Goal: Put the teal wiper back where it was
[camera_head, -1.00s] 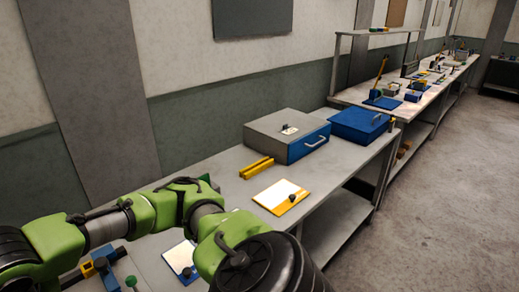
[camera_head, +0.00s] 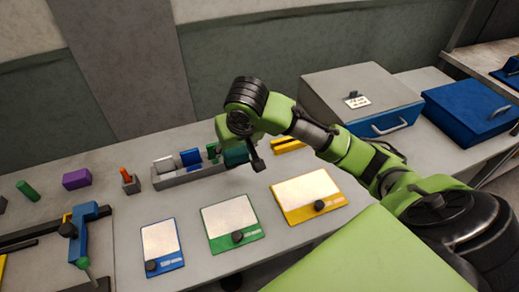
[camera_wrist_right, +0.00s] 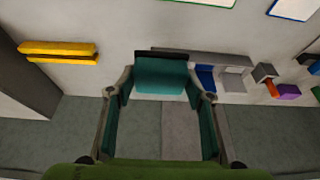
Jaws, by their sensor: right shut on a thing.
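The teal wiper (camera_wrist_right: 161,76), a teal block with a black edge, is between the fingers of my right gripper (camera_wrist_right: 161,92) in the right wrist view. My right gripper is shut on it. In the head view the right gripper (camera_head: 246,158) points down at the right end of a grey tray (camera_head: 190,179), and the wiper (camera_head: 235,156) shows partly behind a finger. The tray has compartments holding a white block (camera_head: 163,164), a blue block (camera_head: 191,158) and a green thing (camera_head: 212,150). I cannot tell whether the wiper touches the tray. My left gripper is not in view.
Yellow bars (camera_head: 288,145) lie right of the tray. Blue (camera_head: 162,245), green (camera_head: 230,222) and yellow (camera_head: 308,196) framed plates lie in front. A grey box (camera_head: 362,100) and a blue box (camera_head: 472,110) stand right. A purple block (camera_head: 76,179) is left.

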